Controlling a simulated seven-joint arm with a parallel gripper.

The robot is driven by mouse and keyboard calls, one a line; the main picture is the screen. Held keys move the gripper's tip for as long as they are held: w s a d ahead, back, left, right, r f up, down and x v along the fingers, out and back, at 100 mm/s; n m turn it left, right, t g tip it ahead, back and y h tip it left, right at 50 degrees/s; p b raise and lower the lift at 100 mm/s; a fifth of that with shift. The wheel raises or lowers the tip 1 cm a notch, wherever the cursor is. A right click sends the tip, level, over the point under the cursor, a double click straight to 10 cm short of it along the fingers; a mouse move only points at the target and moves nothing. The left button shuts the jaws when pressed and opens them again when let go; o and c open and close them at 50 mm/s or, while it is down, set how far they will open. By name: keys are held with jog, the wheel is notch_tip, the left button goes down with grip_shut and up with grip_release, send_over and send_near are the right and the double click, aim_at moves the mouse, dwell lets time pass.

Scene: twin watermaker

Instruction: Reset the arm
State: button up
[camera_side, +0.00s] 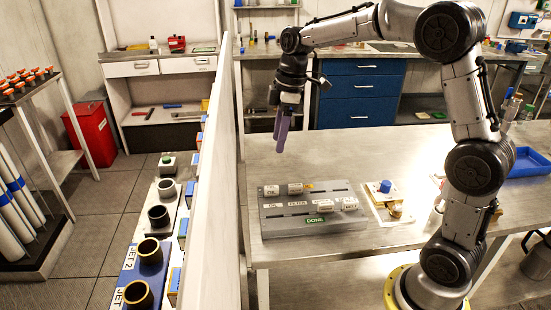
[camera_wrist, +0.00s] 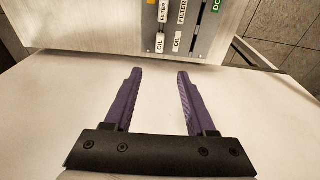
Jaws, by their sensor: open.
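My gripper (camera_side: 281,133) hangs from my raised arm with its purple fingers pointing down, above the far left part of the metal table (camera_side: 400,163). In the wrist view the two fingers (camera_wrist: 156,88) are spread apart with nothing between them. A grey panel (camera_side: 285,224) with slots, labelled tags and a green DONE label lies on the table, below and nearer the camera than my gripper. In the wrist view part of the panel (camera_wrist: 208,45) shows at the top, with OIL and FILTER tags, clear of the fingertips.
A white partition (camera_side: 222,130) stands along the table's left edge, close to my gripper. A small board with a blue knob (camera_side: 385,186) sits right of the panel. A blue tray (camera_side: 527,162) lies at the right. Blue drawers (camera_side: 361,92) stand behind the table.

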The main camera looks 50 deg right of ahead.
jog(key=s+a+r+t, duration=0.2)
jog(key=s+r, duration=0.2)
jog(key=s, duration=0.3)
jog(key=s+a+r+t, duration=0.1)
jog(key=s+a+r, duration=0.2)
jog(key=s+r, duration=0.25)
jog(key=s+f+m+t+h, duration=0.1)
jog(key=s+f+m, duration=0.7)
jog(key=s, duration=0.5)
jog(key=shift+s+f+m, duration=0.2)
jog(key=shift+f+m, duration=0.1)
jog(key=shift+m, duration=0.2)
jog(key=shift+a, duration=0.1)
